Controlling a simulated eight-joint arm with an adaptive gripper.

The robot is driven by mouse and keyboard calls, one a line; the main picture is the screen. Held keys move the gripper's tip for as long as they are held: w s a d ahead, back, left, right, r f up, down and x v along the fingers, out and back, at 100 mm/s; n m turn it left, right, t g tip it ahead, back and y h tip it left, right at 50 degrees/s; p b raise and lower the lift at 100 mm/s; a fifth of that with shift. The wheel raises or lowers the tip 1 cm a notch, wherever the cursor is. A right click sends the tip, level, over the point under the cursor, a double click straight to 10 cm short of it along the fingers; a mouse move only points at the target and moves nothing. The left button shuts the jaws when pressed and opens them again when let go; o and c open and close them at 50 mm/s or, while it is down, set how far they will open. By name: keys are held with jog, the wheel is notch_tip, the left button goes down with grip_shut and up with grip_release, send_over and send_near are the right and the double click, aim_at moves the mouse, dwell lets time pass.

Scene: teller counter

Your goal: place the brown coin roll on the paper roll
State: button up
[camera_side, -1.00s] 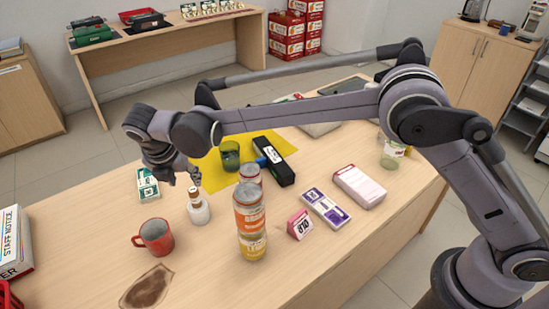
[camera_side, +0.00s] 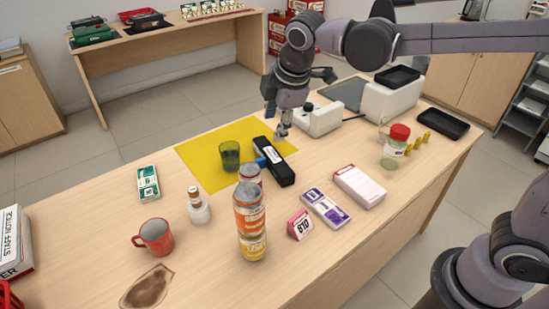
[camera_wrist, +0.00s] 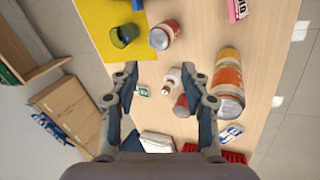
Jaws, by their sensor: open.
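The brown coin roll (camera_side: 193,192) is small and brown with a pale band. It stands roughly upright on top of the white paper roll (camera_side: 199,213), which rests on the counter between the red mug and the yellow mat. I cannot tell whether it sits on the rim or in the core. In the wrist view the paper roll (camera_wrist: 174,73) and the coin roll (camera_wrist: 167,89) appear between the fingers, far below. My gripper (camera_side: 283,132) is open and empty, raised and well away from them, over the far side of the counter near the black device.
A red mug (camera_side: 155,238), stacked orange-and-yellow cans (camera_side: 251,225) and a green card pack (camera_side: 148,184) surround the rolls. A green glass (camera_side: 229,156) stands on the yellow mat (camera_side: 197,160). A black device (camera_side: 274,165) lies nearby. The counter's left front is mostly clear.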

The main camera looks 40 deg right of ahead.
jog(key=s+d+f+m+t, duration=0.1)
jog(key=s+d+f+m, duration=0.1)
jog(key=s+d+m, duration=0.4)
jog(key=s+d+f+m+t, duration=0.1)
jog(key=s+d+f+m, duration=0.2)
jog(key=s+d+m, duration=0.3)
jog(key=s+m, duration=0.2)
jog(key=s, duration=0.2)
jog(key=shift+f+m+t+y, duration=0.3)
jog(key=shift+f+m, duration=0.05)
jog(key=shift+m, duration=0.05)
